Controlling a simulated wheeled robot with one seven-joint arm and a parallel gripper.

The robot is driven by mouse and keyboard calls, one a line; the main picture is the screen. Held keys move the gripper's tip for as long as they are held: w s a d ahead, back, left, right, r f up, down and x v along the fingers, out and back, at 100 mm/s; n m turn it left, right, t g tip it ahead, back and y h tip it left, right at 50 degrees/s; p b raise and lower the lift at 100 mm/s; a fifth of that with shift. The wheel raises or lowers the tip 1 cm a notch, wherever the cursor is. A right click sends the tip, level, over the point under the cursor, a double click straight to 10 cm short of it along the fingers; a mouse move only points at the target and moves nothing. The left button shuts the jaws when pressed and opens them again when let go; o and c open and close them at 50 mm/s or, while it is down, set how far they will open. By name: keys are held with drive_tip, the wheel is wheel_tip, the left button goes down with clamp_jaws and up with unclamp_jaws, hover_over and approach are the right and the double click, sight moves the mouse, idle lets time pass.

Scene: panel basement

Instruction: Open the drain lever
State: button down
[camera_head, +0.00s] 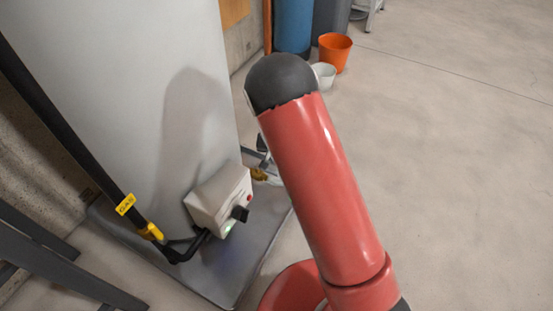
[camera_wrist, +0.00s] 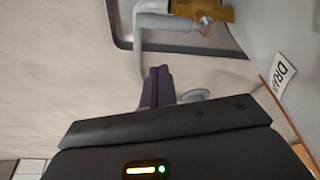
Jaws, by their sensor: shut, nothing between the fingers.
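In the wrist view, a brass drain valve (camera_wrist: 222,12) sits at the top right, beside a tilted label (camera_wrist: 283,74) reading "DRAIN". A pale grey bar (camera_wrist: 165,22), which looks like the drain lever, reaches left from the valve, and a pale curved part bends down from its left end. My gripper (camera_wrist: 158,72) is shut and empty, with its dark fingertips just below the bar; I cannot tell whether they touch the curved part. In the head view, the brass valve (camera_head: 260,174) shows low beside the tank, partly hidden by my red arm. My fingers cannot be made out there.
The tall grey tank (camera_head: 130,85) stands on a grey base tray (camera_head: 225,275). A white control box (camera_head: 218,200) with a black knob and a black pipe (camera_head: 60,115) with a yellow valve handle are nearby. An orange bucket (camera_head: 334,52) stands behind. Floor at right is clear.

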drive_tip(key=v, duration=0.5)
drive_tip(key=shift+w+a+p, duration=0.1)
drive_tip(key=shift+a+p, duration=0.05)
drive_tip(key=shift+p, duration=0.2)
drive_tip(key=s+d+r+y+p, duration=0.1)
drive_tip(key=s+d+r+p, duration=0.15)
drive_tip(key=r, duration=0.55)
drive_tip(key=s+d+r+p, duration=0.15)
drive_tip(key=s+r, duration=0.25)
drive_tip(key=r, duration=0.5)
drive_tip(key=s+d+r+y+p, duration=0.1)
drive_tip(key=s+d+r, duration=0.25)
drive_tip(key=r, duration=0.45)
drive_tip(key=s+d+r+n+t+p, duration=0.1)
drive_tip(key=s+d+r+p, duration=0.1)
drive_tip(key=s+r, duration=0.4)
drive_tip(key=s+d+r+t+h+p, duration=0.1)
drive_tip(key=s+d+r, duration=0.3)
drive_tip(key=s, duration=1)
wheel_tip(320, 180, up, 3)
drive_tip(key=shift+s+d+r+n+p, duration=0.3)
drive_tip(key=shift+n+p, duration=0.1)
drive_tip(key=shift+p, duration=0.35)
drive_tip(key=shift+f, duration=0.1)
